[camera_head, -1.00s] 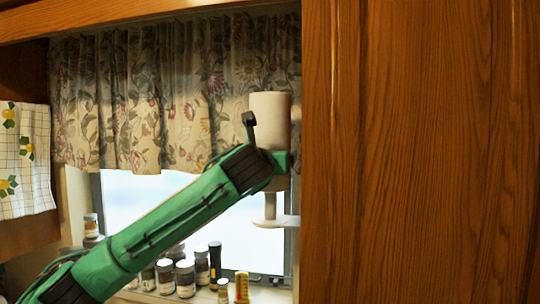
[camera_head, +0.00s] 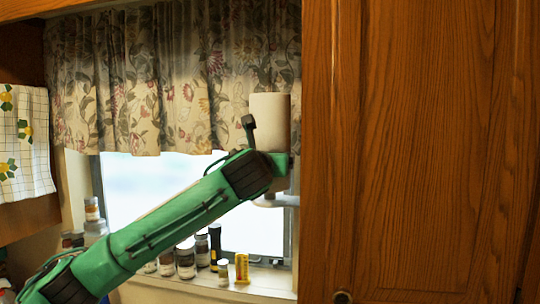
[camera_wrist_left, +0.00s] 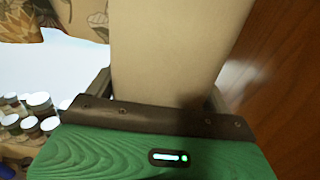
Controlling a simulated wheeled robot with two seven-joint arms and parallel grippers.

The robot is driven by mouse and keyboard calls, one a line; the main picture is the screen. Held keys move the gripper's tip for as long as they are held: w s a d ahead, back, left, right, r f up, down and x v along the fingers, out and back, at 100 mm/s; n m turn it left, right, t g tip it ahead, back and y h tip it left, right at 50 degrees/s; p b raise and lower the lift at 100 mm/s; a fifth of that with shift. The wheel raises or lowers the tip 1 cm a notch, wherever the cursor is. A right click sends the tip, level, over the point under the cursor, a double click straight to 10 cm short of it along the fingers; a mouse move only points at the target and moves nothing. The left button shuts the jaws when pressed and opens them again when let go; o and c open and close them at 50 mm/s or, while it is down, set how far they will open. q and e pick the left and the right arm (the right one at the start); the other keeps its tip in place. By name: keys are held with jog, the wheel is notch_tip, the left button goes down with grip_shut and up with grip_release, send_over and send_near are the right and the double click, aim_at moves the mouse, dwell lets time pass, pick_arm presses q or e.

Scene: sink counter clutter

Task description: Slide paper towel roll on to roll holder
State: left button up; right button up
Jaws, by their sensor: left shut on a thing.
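The pale paper towel roll (camera_head: 270,122) stands upright in the head view, right of the window, beside the wooden cabinet. It fills the upper middle of the left wrist view (camera_wrist_left: 180,45). My left gripper (camera_head: 280,165) is shut on the roll, with its fingers on either side of it in the wrist view (camera_wrist_left: 155,105). A pale round plate of the roll holder (camera_head: 274,201) shows just below my gripper. The roll's lower end and most of the holder's post are hidden by my arm, so I cannot tell how they meet. My right gripper is out of view.
The large wooden cabinet (camera_head: 415,140) stands close on the right of the roll. A flowered curtain (camera_head: 180,80) hangs behind and to the left. Several jars and bottles (camera_head: 186,262) stand on the windowsill below. A checked towel (camera_head: 25,140) hangs at far left.

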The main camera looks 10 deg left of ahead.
pick_arm(q)
jog(key=shift+f+b, duration=0.35)
jog(key=shift+f, duration=0.7)
jog(key=o, duration=0.9)
jog(key=shift+s+f, duration=0.1)
jog(key=shift+s+b, duration=0.25)
jog(key=shift+b, duration=0.1)
jog(key=s+b, duration=0.6)
jog(key=s, duration=0.7)
jog(key=shift+s, duration=0.1)
